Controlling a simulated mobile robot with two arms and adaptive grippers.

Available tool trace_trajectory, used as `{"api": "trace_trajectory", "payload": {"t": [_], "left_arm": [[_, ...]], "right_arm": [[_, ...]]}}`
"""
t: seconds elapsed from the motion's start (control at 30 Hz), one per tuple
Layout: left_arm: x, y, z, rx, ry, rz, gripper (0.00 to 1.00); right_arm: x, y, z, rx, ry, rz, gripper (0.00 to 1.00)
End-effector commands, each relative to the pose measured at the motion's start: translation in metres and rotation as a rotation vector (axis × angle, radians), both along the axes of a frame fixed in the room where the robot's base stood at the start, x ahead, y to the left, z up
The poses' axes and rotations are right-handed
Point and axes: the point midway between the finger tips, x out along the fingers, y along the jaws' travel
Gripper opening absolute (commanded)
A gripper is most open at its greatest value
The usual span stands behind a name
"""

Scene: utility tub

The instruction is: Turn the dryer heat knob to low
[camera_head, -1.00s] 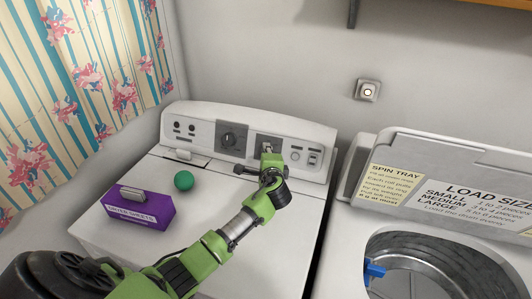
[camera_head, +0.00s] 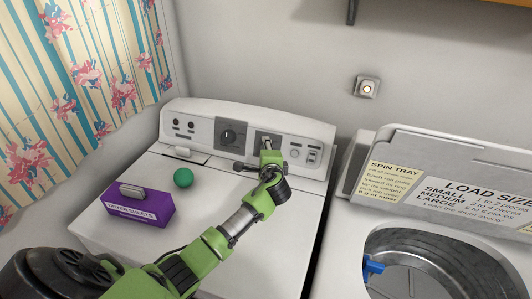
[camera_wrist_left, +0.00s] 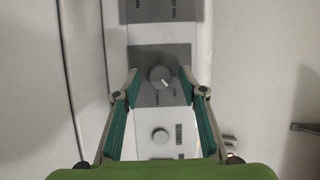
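The dryer (camera_head: 150,235) stands with its sloped control panel along the back. The heat knob (camera_wrist_left: 161,77) is a round dark knob with a pale pointer mark, on a grey plate in the left wrist view. Its pointer aims to the lower right; the small lettering around it is unreadable. In the head view my gripper largely hides this knob on the right-hand grey plate. My left gripper (camera_wrist_left: 161,82) is open, with one finger on each side of the knob and visible gaps between. It also shows at the panel in the head view (camera_head: 266,146). My right gripper is not in view.
A larger knob (camera_head: 228,137) sits left of my gripper, and a small white knob (camera_wrist_left: 160,136) is close by. A purple dryer sheets box (camera_head: 138,206) and a green ball (camera_head: 183,178) are on the dryer top. A washer (camera_head: 345,240) stands open at right.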

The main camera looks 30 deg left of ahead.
Motion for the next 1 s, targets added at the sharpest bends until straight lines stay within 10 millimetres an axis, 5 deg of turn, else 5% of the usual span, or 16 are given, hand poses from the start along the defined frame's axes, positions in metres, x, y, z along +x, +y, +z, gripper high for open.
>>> {"api": "trace_trajectory", "payload": {"t": [0.63, 1.0], "left_arm": [[-0.076, -0.063, 0.028, -0.002, 0.000, -0.002, 0.39], [-0.089, -0.072, 0.034, 0.000, 0.001, 0.000, 0.39]], "right_arm": [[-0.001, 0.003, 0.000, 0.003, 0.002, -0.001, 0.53], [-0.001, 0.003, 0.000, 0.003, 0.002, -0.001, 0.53]]}}
